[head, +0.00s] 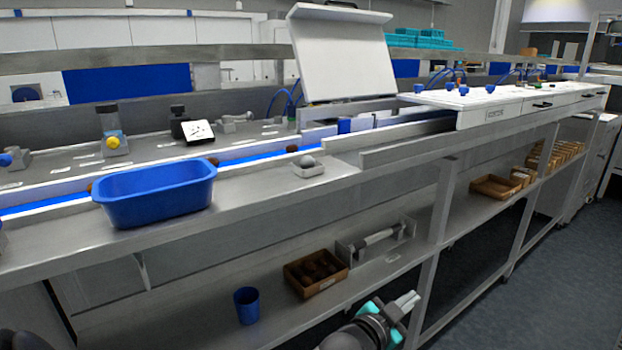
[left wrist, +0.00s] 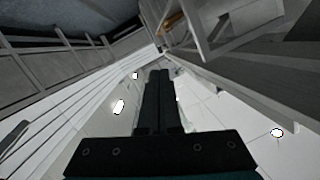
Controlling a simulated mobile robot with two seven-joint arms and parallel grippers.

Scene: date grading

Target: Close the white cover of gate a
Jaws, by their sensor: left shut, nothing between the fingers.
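The white cover (head: 343,55) stands open, tilted up above the conveyor line at the centre of the head view. Its lower edge is near the rail behind the blue belt. No gate letter on it is readable. My left gripper (head: 409,302) is low in the head view, in front of the bench and well below the cover, touching nothing. In the left wrist view its dark fingers (left wrist: 160,76) are together and empty. The cover cannot be made out in that view. My right gripper is not seen.
A blue tub (head: 156,194) stands at the bench's front left. A small pale dish (head: 308,168) sits near the bench edge. White closed covers (head: 510,97) run right. The lower shelf holds a wooden box (head: 316,272) and a blue cup (head: 247,305). Open floor (head: 560,280) lies right.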

